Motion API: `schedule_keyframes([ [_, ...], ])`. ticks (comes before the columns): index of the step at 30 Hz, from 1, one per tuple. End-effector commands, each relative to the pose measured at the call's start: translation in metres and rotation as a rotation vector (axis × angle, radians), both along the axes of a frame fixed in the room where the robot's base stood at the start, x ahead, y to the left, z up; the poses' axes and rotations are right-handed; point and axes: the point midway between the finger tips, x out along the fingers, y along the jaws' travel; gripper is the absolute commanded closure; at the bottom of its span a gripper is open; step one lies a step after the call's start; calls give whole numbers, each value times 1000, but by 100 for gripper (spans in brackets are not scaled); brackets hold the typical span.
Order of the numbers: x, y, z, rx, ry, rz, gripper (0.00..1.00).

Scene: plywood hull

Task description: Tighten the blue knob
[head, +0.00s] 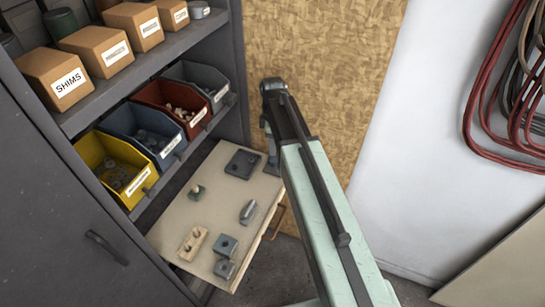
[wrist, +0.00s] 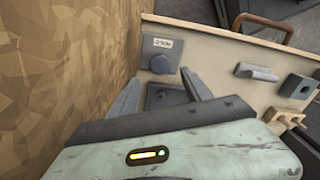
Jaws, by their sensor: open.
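Whether a finger touches the knob I cannot tell. In the head view my arm comes down over the far right corner of the board (head: 215,220), and the knob is largely hidden there.
A dark square plate (head: 243,163) and several grey blocks lie on the board. A plywood wall (wrist: 60,70) is close on the left in the wrist view. Shelves with bins (head: 115,165) and cardboard boxes (head: 62,78) stand left. A brown handle (wrist: 265,25) sits on the board's edge.

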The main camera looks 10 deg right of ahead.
Motion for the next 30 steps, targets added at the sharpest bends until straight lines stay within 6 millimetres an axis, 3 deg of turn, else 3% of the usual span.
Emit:
schedule_keyframes([
  [12,0,0,-70,0,0,-2,43],
  [22,0,0,-72,0,0,-2,43],
  [23,0,0,-72,0,0,-2,48],
  [28,0,0,-72,0,0,-3,96],
  [30,0,0,-72,0,0,-3,100],
])
